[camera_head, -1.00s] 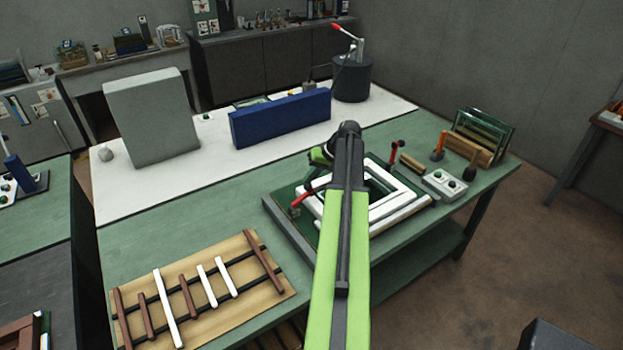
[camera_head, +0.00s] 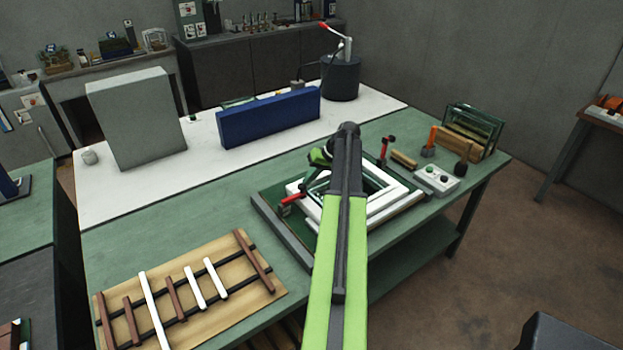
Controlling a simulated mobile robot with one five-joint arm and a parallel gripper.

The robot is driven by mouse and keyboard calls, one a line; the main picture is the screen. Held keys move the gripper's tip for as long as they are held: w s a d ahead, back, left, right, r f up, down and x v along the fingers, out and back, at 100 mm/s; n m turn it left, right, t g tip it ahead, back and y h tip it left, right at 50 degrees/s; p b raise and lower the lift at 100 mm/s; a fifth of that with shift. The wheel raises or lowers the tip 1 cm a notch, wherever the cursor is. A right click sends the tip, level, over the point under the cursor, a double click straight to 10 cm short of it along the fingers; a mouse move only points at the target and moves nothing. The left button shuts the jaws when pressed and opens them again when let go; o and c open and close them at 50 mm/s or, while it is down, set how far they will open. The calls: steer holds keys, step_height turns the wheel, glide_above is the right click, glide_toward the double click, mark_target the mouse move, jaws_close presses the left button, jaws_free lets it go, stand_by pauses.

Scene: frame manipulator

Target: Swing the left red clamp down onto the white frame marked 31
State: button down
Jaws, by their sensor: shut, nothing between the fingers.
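The white frame (camera_head: 392,211) lies on a dark green board in the fixture on the bench; no number is legible on it. The left red clamp (camera_head: 292,198) is at the frame's left corner, its red lever lying low and slanting toward the frame. I cannot tell whether it presses on the frame. My gripper (camera_head: 312,183) is shut and empty, just above and right of this lever, partly hidden behind my arm; contact cannot be told. The right red clamp (camera_head: 386,150) stands upright at the fixture's back edge.
A slatted wooden panel (camera_head: 188,290) lies at the front left. A blue block (camera_head: 270,117) and a grey panel (camera_head: 137,118) stand behind. A control box (camera_head: 436,180) and a rack of frames (camera_head: 473,130) are at the right.

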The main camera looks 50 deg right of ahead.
steer(key=shift+s+d+f, duration=0.1)
steer(key=shift+s, duration=0.05)
step_height(320, 180, up, 6)
steer(key=p, duration=0.6)
steer(key=s+d+r+p, duration=0.2)
steer(key=s+d, duration=0.4)
steer(key=d, duration=0.1)
steer(key=shift+r, duration=0.15)
steer(key=shift+w+a, duration=0.1)
steer(key=shift+a, duration=0.05)
